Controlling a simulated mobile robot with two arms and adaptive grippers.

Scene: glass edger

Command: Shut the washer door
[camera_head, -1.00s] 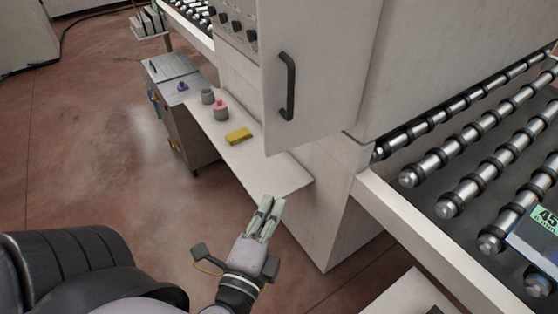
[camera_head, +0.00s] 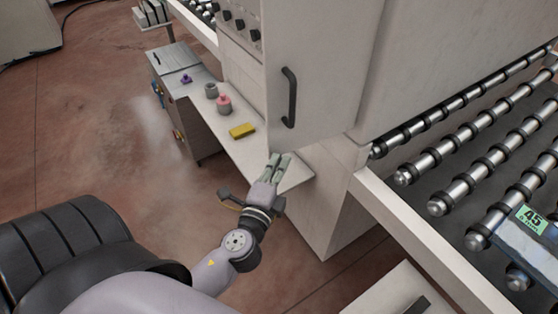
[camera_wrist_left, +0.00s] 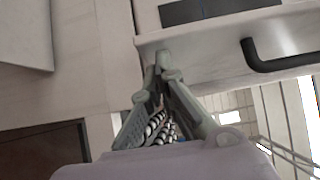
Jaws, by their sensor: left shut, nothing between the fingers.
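The washer door (camera_head: 325,75) is a pale grey panel with a black bar handle (camera_head: 290,97) in the head view. Its free left edge stands out past the knob panel, so it looks open. My left gripper (camera_head: 279,160) is shut and empty, just below the door's lower left corner. In the left wrist view the fingertips (camera_wrist_left: 162,62) meet at the lower edge of the door (camera_wrist_left: 205,38), with the handle (camera_wrist_left: 262,62) to their right. I cannot tell whether they touch the door. My right gripper is not in view.
A shelf (camera_head: 292,178) below the door holds a yellow block (camera_head: 242,130), a pink-topped pot (camera_head: 224,104) and a grey pot (camera_head: 211,90). A roller conveyor (camera_head: 460,150) runs at the right.

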